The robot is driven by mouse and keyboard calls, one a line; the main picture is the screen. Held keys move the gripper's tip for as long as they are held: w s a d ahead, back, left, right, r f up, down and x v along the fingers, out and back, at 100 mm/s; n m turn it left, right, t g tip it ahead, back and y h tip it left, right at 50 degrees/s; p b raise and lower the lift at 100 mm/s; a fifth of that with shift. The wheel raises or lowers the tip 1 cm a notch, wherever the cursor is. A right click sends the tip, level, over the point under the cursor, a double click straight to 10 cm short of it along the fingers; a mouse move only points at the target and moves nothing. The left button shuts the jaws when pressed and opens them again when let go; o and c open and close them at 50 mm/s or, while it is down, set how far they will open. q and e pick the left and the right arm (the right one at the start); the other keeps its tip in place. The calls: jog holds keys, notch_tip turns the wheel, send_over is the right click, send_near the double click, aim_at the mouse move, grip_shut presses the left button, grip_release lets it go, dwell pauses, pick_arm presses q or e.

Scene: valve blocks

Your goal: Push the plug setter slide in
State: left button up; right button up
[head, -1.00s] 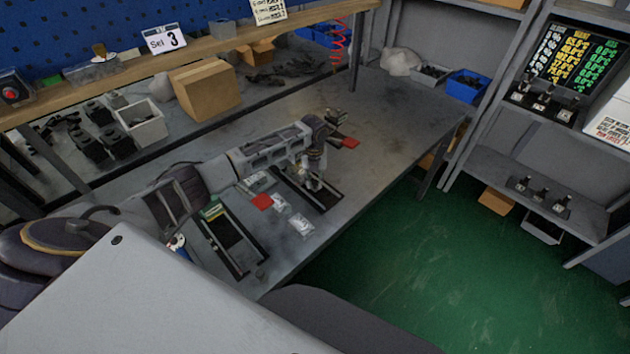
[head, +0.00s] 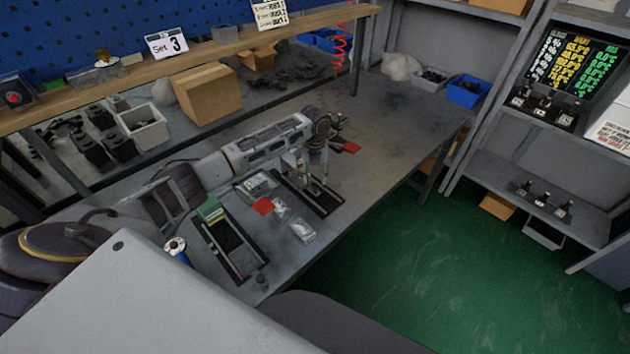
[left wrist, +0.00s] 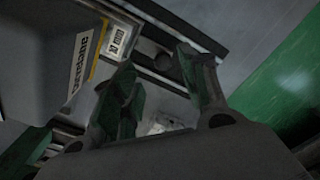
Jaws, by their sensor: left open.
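My left gripper (head: 316,182) points down over a black-railed fixture (head: 328,206) on the grey bench. I cannot tell in the head view whether it touches the fixture. In the left wrist view its two fingers (left wrist: 165,95) stand apart with nothing held between them. Dark rails (left wrist: 180,30) and a grey body with a yellow-edged label (left wrist: 62,55) lie beyond them. A second railed fixture (head: 232,247) with a green block (head: 211,209) lies nearer on the bench. I cannot make out which part is the plug setter slide. My right gripper is not visible.
Red pieces (head: 263,206) and small clear packs (head: 303,229) lie between the fixtures. A blue-and-white spool (head: 175,247) stands near the front. Cardboard and bins stand at the back under the wooden shelf (head: 200,58).

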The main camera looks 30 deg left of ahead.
pick_arm(q)
notch_tip(320, 180, up, 7)
jog(key=shift+r, duration=0.15)
dwell(0.9)
